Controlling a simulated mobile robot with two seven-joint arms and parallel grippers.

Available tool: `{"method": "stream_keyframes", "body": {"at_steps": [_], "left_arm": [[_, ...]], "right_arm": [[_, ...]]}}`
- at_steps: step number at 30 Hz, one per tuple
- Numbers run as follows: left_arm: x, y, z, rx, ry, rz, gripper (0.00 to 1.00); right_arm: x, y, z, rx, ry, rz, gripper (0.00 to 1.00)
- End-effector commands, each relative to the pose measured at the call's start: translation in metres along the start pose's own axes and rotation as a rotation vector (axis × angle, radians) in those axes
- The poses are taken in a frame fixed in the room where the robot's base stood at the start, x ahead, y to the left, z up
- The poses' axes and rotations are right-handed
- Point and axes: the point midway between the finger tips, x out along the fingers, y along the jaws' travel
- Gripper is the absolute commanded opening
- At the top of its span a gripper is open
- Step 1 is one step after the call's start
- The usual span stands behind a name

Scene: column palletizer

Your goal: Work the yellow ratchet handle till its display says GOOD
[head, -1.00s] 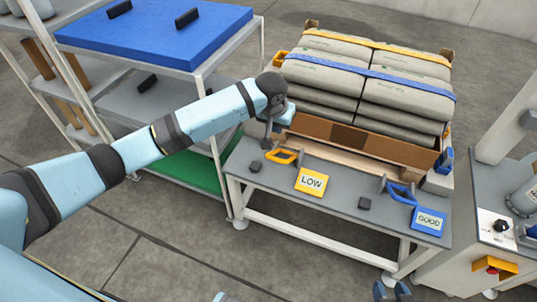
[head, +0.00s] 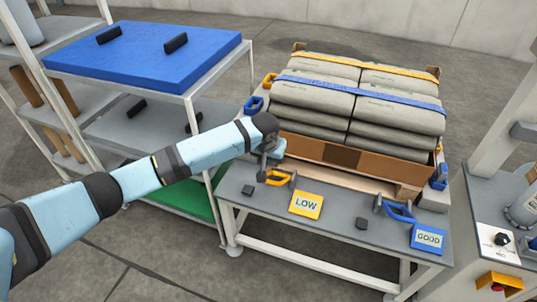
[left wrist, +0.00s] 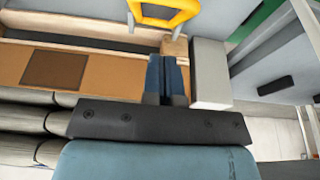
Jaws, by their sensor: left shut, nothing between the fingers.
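The yellow ratchet handle (head: 279,178) is a looped grip at the left end of the grey bench. The yellow display (head: 306,204) beside it reads LOW. My left gripper (head: 263,172) is just left of and behind the handle, shut and empty. In the left wrist view the closed blue fingers (left wrist: 167,78) point toward the yellow handle (left wrist: 165,12), with a gap between them; the loop is cut off by the top edge. A blue handle (head: 400,211) stands on the right, with a blue display (head: 428,238) reading GOOD. My right gripper is not in view.
Grey sacks (head: 355,115) under yellow and blue straps stand behind the bench (head: 335,222). A brown board (head: 395,171) runs along their front. A shelf rack with a blue top (head: 145,55) is at left, a control cabinet (head: 500,215) at right. Two small dark blocks lie on the bench.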

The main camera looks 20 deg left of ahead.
Motion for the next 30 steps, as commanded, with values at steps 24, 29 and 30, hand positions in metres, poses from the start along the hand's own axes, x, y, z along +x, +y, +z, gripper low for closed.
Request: {"method": "stream_keyframes", "body": {"at_steps": [24,29,30], "left_arm": [[0.045,0.000,0.029,0.000,0.001,0.000,0.00],[0.044,0.000,0.032,-0.001,0.016,0.001,0.00],[0.044,0.000,0.034,-0.001,0.026,0.001,0.00]], "right_arm": [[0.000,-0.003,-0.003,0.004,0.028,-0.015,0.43],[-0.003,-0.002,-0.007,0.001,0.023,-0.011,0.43],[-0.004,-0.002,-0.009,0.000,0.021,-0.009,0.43]]}}
